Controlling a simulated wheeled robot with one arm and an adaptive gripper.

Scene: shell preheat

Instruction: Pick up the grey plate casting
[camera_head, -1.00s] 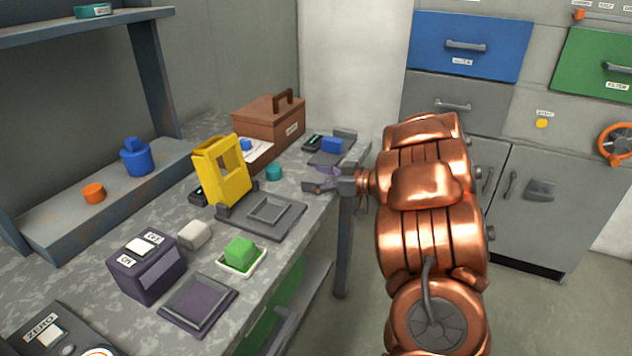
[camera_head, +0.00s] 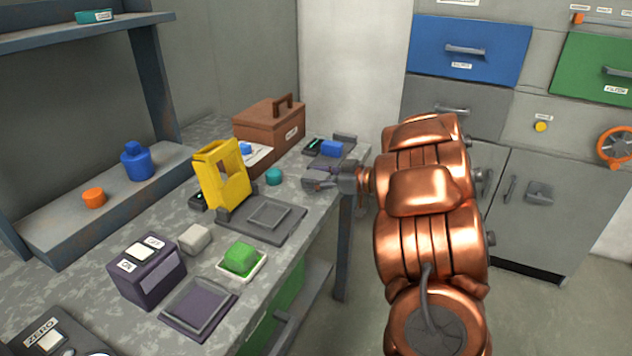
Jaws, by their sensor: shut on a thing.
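My gripper (camera_head: 314,181) is at the far right edge of the workbench, low over the top, with its fingers pointing left. It is shut on a small grey thing between the fingers, which I take to be the grey plate casting. The fingers hide most of it, and its grey merges with theirs, so its outline is unclear. I cannot tell whether it still touches the bench. A separate light grey block (camera_head: 195,238) lies mid-bench, well away from my gripper.
Just behind my gripper is a scale with a blue block (camera_head: 331,148). To its left stand a teal cylinder (camera_head: 273,177) and a yellow frame press (camera_head: 221,176) on a dark base. A brown toolbox (camera_head: 268,124) is behind. A green block (camera_head: 240,257) sits in a white tray nearer.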

